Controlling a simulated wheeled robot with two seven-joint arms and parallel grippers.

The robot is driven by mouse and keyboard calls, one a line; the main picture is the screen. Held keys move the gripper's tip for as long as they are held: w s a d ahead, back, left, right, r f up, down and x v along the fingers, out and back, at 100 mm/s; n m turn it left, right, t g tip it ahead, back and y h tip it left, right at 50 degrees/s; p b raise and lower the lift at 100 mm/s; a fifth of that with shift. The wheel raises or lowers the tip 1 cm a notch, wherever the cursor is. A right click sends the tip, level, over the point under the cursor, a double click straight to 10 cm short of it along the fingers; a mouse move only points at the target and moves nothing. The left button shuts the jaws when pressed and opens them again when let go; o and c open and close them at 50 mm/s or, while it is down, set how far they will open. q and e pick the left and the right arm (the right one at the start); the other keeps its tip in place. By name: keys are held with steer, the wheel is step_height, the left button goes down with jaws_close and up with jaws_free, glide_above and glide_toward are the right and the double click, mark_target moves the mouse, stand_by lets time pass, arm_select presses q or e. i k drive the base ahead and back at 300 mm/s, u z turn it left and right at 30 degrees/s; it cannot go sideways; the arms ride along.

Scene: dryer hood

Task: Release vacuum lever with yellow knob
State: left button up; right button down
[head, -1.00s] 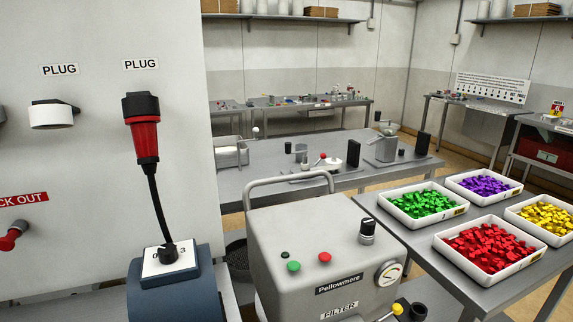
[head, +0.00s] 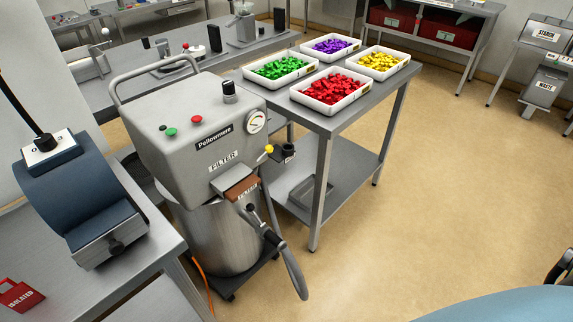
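The vacuum (head: 190,110) stands left of centre in the head view, a grey box head labelled Pellowmere on a steel drum (head: 222,235). The yellow knob (head: 269,149) sits at the right side of its front, at the end of a short lever beside the filter opening. A brown filter piece (head: 243,189) sticks out of the front below the FILTER label. The lever's exact angle is too small to tell.
A grey table (head: 335,123) with white trays of green, purple, yellow and red pieces stands right of the vacuum. A hose (head: 290,265) hangs in front of the drum. A blue machine (head: 80,190) sits on a bench at left. The floor (head: 420,210) at right is clear.

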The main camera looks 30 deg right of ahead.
mark_target(269, 149)
steer(key=z, duration=1.25)
steer(key=i, duration=0.7)
steer(key=u, duration=1.8)
